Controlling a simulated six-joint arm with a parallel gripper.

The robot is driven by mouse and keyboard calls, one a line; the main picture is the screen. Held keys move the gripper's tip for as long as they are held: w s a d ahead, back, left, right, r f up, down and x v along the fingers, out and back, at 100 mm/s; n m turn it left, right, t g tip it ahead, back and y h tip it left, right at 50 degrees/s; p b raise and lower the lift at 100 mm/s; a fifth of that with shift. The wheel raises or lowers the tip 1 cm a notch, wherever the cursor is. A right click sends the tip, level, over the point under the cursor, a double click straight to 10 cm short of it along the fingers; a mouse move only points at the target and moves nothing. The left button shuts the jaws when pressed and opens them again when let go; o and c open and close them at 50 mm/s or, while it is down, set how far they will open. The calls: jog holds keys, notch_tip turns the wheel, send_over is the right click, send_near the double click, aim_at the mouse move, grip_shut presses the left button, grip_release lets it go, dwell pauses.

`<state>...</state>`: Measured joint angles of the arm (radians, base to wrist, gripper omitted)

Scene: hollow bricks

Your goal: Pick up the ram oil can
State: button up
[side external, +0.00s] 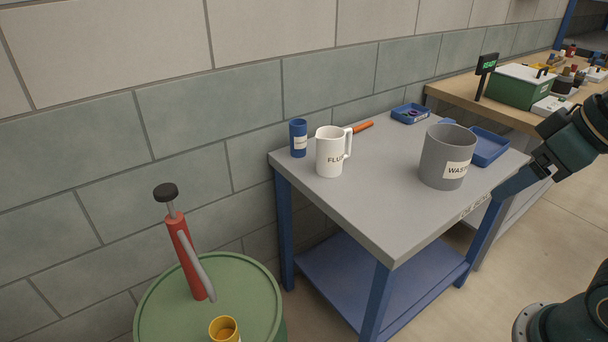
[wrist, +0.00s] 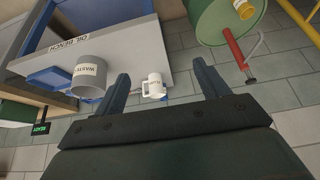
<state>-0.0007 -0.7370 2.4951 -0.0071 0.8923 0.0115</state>
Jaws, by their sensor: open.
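A blue can (side external: 298,138) with a pale label stands upright at the back left corner of the grey bench in the side view. It may be the ram oil can, but its label is too small to read. I cannot make it out in the wrist view. My gripper (wrist: 162,77) is open, with nothing between its fingers. In the side view my gripper is at the right, by the bench's right end, far from the blue can.
A white jug (side external: 330,154) stands just right of the can. A grey waste bin (side external: 443,157), blue trays (side external: 489,147) and an orange-handled tool (side external: 363,127) are on the bench (side external: 375,210). A red pump (side external: 186,255) and yellow cup (side external: 224,329) are on a green drum (side external: 160,315).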

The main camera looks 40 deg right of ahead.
jog(key=w+a+f+m+g+y, duration=0.1)
jog(key=w+a+f+m+y, duration=0.1)
jog(key=w+a+f, duration=0.35)
jog(key=w+a+f+m+y, duration=0.25)
jog(key=w+a, duration=0.35)
jog(key=w, duration=0.4)
jog(key=w+a+f+m+g+y, duration=0.1)
jog(key=w+a+f+m+y, duration=0.2)
jog(key=w+a, duration=0.4)
jog(key=w+a+f+m+y, duration=0.1)
jog(key=a+f+m, duration=0.2)
jog(key=f, duration=0.6)
jog(key=w+a+f+m+y, duration=0.1)
jog(key=a+f+m+y, duration=0.1)
jog(key=f+m, duration=0.4)
jog(key=w+a+f+m+y, duration=0.1)
jog(key=a+f+m, duration=0.3)
jog(key=f, duration=0.8)
jog(key=shift+w+a+f+y, duration=0.3)
jog(key=shift+a+y, duration=0.3)
jog(key=shift+y, duration=0.15)
send_near(213, 339)
jog(key=shift+w+a+f, duration=0.45)
jog(key=shift+a+f, duration=0.15)
jog(key=shift+a, duration=0.15)
jog(key=shift+w+a+f, duration=0.5)
jog(key=shift+a+f, duration=0.1)
jog(key=shift+a, duration=0.15)
jog(key=shift+a, duration=0.1)
